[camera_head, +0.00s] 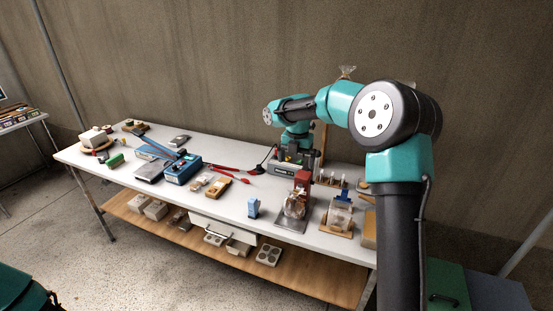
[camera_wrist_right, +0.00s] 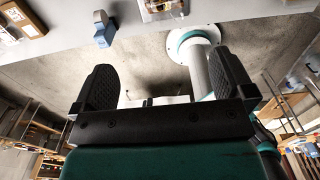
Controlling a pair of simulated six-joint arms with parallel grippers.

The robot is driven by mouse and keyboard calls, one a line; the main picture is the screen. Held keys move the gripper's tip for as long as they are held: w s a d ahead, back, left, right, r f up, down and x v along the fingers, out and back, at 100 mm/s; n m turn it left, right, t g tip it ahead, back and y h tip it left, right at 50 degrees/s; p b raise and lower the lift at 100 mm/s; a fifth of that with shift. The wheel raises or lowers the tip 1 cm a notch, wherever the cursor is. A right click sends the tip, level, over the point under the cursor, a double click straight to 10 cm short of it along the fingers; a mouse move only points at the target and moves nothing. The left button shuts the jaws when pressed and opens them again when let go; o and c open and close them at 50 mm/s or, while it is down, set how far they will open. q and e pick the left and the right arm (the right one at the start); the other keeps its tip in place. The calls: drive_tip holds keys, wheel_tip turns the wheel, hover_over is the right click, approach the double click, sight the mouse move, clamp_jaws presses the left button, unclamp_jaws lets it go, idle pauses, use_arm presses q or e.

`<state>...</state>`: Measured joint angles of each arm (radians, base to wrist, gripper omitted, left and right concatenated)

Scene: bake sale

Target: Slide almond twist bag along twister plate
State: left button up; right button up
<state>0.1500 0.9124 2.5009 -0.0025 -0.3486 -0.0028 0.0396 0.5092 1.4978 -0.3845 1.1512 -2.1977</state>
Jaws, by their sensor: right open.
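A clear bag (camera_head: 294,205) with brownish contents, likely the almond twist bag, sits upright on a flat metal plate (camera_head: 284,222) in the head view. A red twister machine (camera_head: 302,181) stands right behind it. The plate's edge region also shows at the top of the right wrist view. My right gripper (camera_head: 304,153) hangs beyond the bag, near the back of the table, apart from it; its fingertips are hard to make out there. In the right wrist view my right gripper (camera_wrist_right: 162,66) is open, with nothing between its black fingers. My left gripper is not in view.
A wooden stand (camera_head: 336,232) holds another clear bag with a blue top, right of the plate. A small blue object (camera_head: 253,208) stands to its left. A grey device (camera_head: 288,167) sits behind. The white tabletop (camera_head: 222,212) is clear front left of the blue object.

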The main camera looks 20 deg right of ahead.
sight(295, 198)
drive_tip(key=shift+s+d+f, duration=0.1)
drive_tip(key=shift+d+f, duration=0.05)
wheel_tip(295, 198, down, 17)
drive_tip(key=shift+f, duration=0.1)
idle(0.9)
drive_tip(key=shift+c, duration=0.4)
drive_tip(key=c, duration=0.6)
drive_tip(key=shift+w+d, duration=0.9)
drive_tip(key=shift+d, duration=0.05)
idle(1.4)
idle(0.9)
